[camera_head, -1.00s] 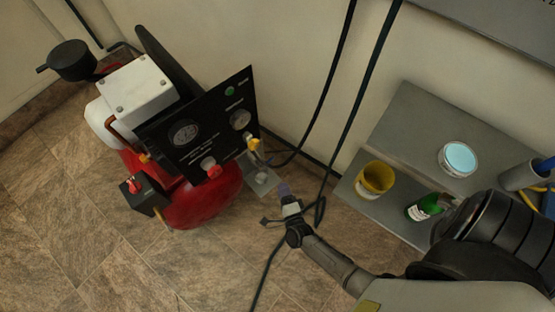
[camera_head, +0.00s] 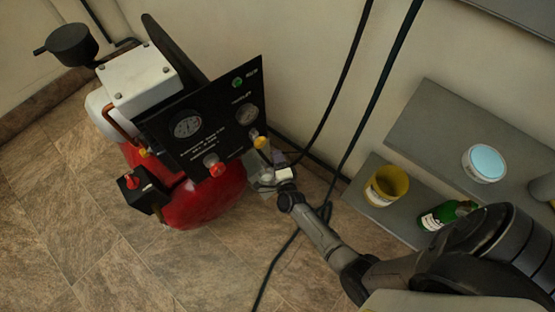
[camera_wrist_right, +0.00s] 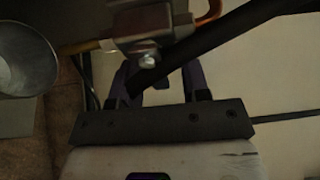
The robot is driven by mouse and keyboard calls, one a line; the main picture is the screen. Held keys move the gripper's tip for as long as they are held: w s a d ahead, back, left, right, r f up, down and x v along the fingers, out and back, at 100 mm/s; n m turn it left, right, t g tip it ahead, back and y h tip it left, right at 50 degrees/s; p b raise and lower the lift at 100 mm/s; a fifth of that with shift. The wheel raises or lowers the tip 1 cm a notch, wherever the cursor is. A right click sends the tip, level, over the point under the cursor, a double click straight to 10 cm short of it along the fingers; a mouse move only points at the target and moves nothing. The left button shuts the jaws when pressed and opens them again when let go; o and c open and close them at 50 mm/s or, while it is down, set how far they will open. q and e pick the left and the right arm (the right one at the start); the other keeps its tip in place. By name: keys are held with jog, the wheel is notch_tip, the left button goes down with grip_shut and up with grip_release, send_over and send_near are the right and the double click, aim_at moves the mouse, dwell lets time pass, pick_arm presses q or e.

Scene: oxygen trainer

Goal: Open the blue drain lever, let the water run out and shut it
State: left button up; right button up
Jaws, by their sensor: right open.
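The red compressor tank (camera_head: 205,200) stands on the floor at the left, with a black gauge panel (camera_head: 210,120) above it. My right gripper (camera_head: 279,161) is just right of the panel's lower corner, low beside the tank. In the right wrist view its purple fingers (camera_wrist_right: 157,85) are apart. A metal fitting with a bolt (camera_wrist_right: 145,38) is just beyond them, and a dark bar (camera_wrist_right: 215,42) crosses in front of the fingertip area. I cannot make out a blue lever in either view. Whether the fingers touch the fitting is unclear. My left gripper is not in view.
A grey metal cup-like part (camera_wrist_right: 24,62) is at the left of the wrist view. Black cables (camera_head: 340,85) hang behind my right arm and run across the floor. A shelf at the right holds a yellow pot (camera_head: 386,187), a green bottle (camera_head: 446,214) and a white tub (camera_head: 484,163).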

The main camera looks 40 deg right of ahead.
grip_shut()
dwell(0.4)
